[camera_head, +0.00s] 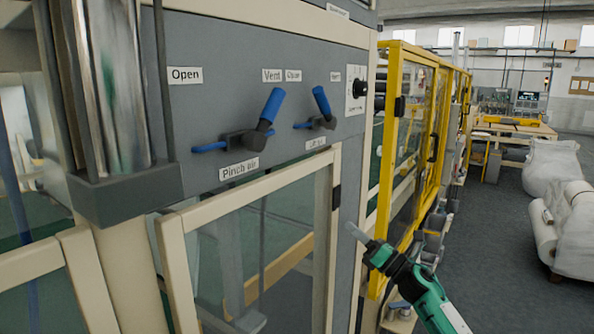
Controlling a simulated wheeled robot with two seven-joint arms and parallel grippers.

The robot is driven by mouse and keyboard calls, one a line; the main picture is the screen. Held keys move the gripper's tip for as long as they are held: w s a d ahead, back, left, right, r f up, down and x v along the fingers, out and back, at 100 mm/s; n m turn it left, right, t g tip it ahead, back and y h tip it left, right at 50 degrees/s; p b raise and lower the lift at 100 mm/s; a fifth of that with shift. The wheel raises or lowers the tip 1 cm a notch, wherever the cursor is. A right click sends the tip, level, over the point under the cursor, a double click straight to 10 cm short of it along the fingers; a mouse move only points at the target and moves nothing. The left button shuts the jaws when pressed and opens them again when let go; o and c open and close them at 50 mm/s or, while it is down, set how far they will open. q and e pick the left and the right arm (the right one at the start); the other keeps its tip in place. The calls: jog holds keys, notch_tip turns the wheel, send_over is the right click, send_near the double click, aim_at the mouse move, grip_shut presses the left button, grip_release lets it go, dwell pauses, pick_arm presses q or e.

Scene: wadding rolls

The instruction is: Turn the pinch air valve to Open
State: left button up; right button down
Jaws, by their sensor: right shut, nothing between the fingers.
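The pinch air valve (246,141) is on a grey panel, above a label reading "Pinch air" (239,169). Its thick blue lever (268,109) points up and to the right, away from the "Open" label (185,75) at upper left. A thinner blue piece (209,147) sticks out to the left of the valve body. My right gripper (358,234) is shut and empty, low and to the right of the valve, well apart from it. My left gripper is not in view.
A second blue-handled valve (321,106) and a black knob (360,89) sit to the right on the panel. A cream-framed window (326,235) is below. A yellow guard frame (387,150) stands behind my right gripper. White wrapped rolls (566,225) lie at right on open floor.

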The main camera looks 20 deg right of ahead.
jog(key=s+a+r+n+g+y, duration=0.3)
jog(key=s+r+n, duration=0.5)
jog(key=r+n, duration=0.3)
jog(key=s+a+r+n+g+y, duration=0.4)
jog(key=s+r+n+g, duration=0.3)
jog(key=r+n, duration=0.5)
jog(key=shift+s+a+r+y, duration=0.3)
jog(key=shift+s+a+r, duration=0.15)
jog(key=shift+s+a, duration=0.3)
jog(key=p, duration=0.9)
send_near(261, 118)
jog(key=w+a+r, duration=0.2)
jog(key=w, duration=0.3)
jog(key=shift+a+r, duration=0.25)
jog(key=shift+r, duration=0.15)
